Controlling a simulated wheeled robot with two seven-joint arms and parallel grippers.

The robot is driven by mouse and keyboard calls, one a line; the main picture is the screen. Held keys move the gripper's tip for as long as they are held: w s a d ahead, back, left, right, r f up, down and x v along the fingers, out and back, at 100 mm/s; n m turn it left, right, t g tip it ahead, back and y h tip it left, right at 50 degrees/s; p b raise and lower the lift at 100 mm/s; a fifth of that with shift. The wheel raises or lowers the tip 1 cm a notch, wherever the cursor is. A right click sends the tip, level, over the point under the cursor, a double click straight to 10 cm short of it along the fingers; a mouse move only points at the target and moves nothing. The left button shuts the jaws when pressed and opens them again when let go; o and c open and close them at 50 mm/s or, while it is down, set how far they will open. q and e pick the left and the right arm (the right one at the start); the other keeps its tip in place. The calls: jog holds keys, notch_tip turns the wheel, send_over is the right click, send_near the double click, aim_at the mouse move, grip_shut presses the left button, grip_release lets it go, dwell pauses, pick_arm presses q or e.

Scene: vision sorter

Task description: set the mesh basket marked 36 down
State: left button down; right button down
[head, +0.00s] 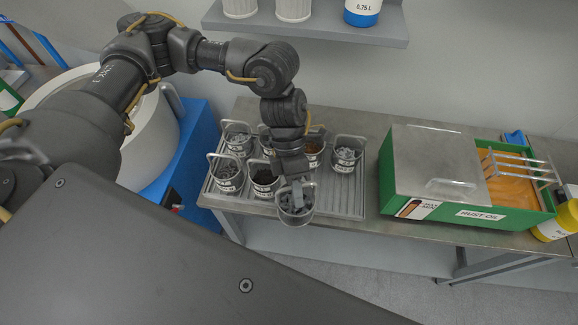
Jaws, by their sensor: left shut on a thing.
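My left gripper (292,184) points down over the front of a ribbed metal tray (337,203). It is shut on a small round mesh basket (295,217) at the tray's front edge. This basket looks nearly empty or holds grey contents, and its number cannot be read. I cannot tell whether its bottom touches the tray. Other mesh baskets with handles and white labels stand on the tray: one with grey parts (227,176), one with dark parts (263,182), one with light parts (345,156). My right gripper is not in view.
A green box labelled RUST OIL (481,215) with a metal lid (436,163) stands on the bench to the right. A yellow container (556,222) is beside it. A wall shelf (335,31) holds containers above. The tray's right front part is bare.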

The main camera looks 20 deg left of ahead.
pick_arm(q)
jog(key=a+r+n+t+h+p, duration=0.2)
jog(key=a+r+n+t, duration=0.35)
jog(key=n, duration=0.75)
jog(key=w+d+f+t+b, duration=0.1)
jog(key=w+d+f+b, duration=0.3)
jog(key=w+f+b, duration=0.7)
jog(key=shift+w+d+f+b, duration=0.25)
jog(key=shift+w+b, duration=0.1)
jog(key=shift+b, duration=0.85)
jog(key=shift+w+f+t+p, duration=0.2)
jog(key=shift+f+p, duration=0.35)
jog(key=shift+f, duration=1.15)
jog(key=c, duration=1.5)
grip_release()
jog(key=shift+s, duration=0.1)
jog(key=shift+c, duration=0.2)
